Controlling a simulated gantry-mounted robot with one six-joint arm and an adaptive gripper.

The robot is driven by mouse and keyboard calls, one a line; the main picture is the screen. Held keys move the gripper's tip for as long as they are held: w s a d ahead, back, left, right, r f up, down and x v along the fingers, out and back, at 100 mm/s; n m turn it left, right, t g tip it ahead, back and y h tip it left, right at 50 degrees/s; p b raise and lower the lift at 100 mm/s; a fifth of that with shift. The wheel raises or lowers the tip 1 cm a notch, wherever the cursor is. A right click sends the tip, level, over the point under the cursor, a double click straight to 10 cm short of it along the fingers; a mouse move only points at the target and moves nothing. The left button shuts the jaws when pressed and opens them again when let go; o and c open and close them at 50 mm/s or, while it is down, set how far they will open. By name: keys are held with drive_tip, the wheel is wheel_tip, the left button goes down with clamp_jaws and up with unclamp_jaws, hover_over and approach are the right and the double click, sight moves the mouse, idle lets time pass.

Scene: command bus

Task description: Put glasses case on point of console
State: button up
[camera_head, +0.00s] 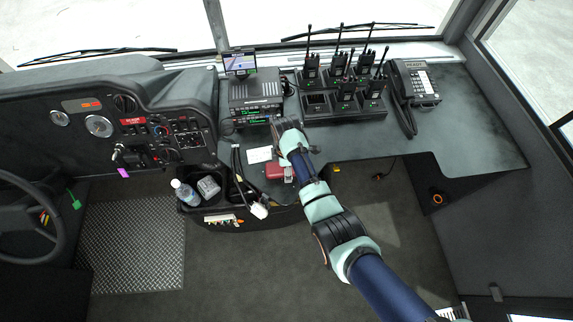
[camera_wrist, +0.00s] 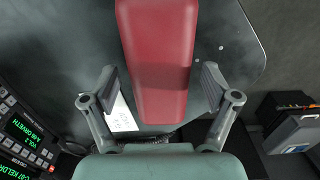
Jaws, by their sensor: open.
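The red glasses case (camera_head: 275,171) lies on the dark grey console (camera_head: 460,135), near its front edge, partly hidden by my arm in the head view. In the wrist view the case (camera_wrist: 157,50) runs lengthwise from the top edge down between my fingers. My gripper (camera_wrist: 160,76) is open, one finger on each side of the case, with gaps on both sides. In the head view my gripper (camera_head: 288,173) is small and points down over the case. I cannot tell how far the fingertips are above the console.
A white paper (camera_head: 259,155) lies left of the case. Behind stand a radio unit (camera_head: 256,95) and a charger with several handheld radios (camera_head: 343,105). A phone (camera_head: 415,83) sits at the right. A bin with a bottle (camera_head: 185,192) is at the left. The right console surface is clear.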

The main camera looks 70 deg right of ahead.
wheel_tip(320, 180, up, 12)
drive_tip(key=shift+r, duration=0.15)
idle(0.5)
drive_tip(key=w+a+r+m+t+h, duration=0.1)
drive_tip(key=w+a+r+t+h, duration=0.15)
drive_tip(key=w+a, duration=0.85)
drive_tip(key=w+a+r+m+t, duration=0.1)
drive_tip(key=a+r+t, duration=0.25)
drive_tip(key=a, duration=0.55)
drive_tip(key=w+a+r+m+t, duration=0.1)
drive_tip(key=w+a+r+t, duration=0.2)
drive_tip(key=a, duration=0.6)
drive_tip(key=s+a+r+m+t+y, duration=0.2)
drive_tip(key=s+a+r, duration=0.3)
drive_tip(key=a+r, duration=0.5)
drive_tip(key=shift+a+t, duration=0.8)
drive_tip(key=shift+t, duration=0.1)
drive_tip(key=shift+y, duration=0.25)
